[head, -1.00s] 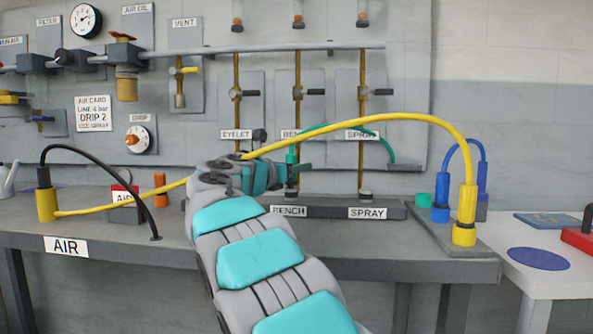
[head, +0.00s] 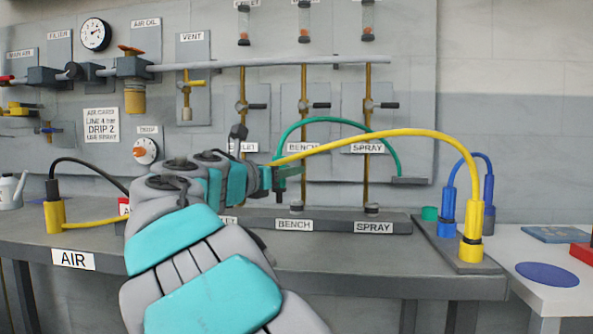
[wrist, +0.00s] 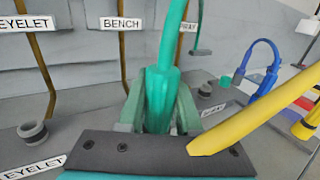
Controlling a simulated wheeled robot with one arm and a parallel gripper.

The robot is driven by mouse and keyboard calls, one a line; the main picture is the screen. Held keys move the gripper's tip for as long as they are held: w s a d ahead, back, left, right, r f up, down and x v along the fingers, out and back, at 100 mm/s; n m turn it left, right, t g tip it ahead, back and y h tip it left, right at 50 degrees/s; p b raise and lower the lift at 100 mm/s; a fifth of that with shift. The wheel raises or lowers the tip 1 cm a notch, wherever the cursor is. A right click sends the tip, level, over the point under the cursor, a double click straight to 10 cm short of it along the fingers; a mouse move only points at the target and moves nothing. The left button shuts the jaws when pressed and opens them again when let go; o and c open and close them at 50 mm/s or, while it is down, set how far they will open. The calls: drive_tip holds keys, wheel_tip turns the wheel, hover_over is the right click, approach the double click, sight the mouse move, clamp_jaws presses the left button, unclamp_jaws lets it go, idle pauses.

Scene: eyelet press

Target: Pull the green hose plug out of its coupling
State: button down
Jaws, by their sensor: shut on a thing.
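My gripper (head: 281,178) is shut on the green plug (wrist: 159,105), which stands roughly upright between its fingers in the wrist view. The green hose (head: 318,119) rises from the plug and arches right to a grey holder on the wall panel. In the head view the gripper is above and slightly left of the coupling (head: 297,208) behind the BENCH label, apart from it. That coupling's top shows with no plug in it. The plug's lower end is hidden by the gripper.
A yellow hose (head: 400,132) arches close past my gripper to a yellow plug (head: 470,225) on the right. Blue plugs (head: 447,212) stand beside it. The SPRAY coupling (head: 372,208) and EYELET coupling (wrist: 32,131) stand on the rail. Brass pipes (head: 304,135) hang behind.

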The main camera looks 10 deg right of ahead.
drive_tip(key=s, duration=0.1)
drive_tip(key=s+a, duration=0.1)
drive_tip(key=s, duration=0.1)
drive_tip(key=s+a, duration=0.1)
drive_tip(key=shift+s+a+r, duration=0.15)
drive_tip(key=shift+r, duration=0.2)
drive_tip(key=shift+r+p, duration=0.5)
drive_tip(key=shift+p, duration=0.7)
drive_tip(key=shift+r, duration=0.1)
drive_tip(key=shift+r+p, duration=0.9)
drive_tip(key=shift+r, duration=1.95)
idle(1.0)
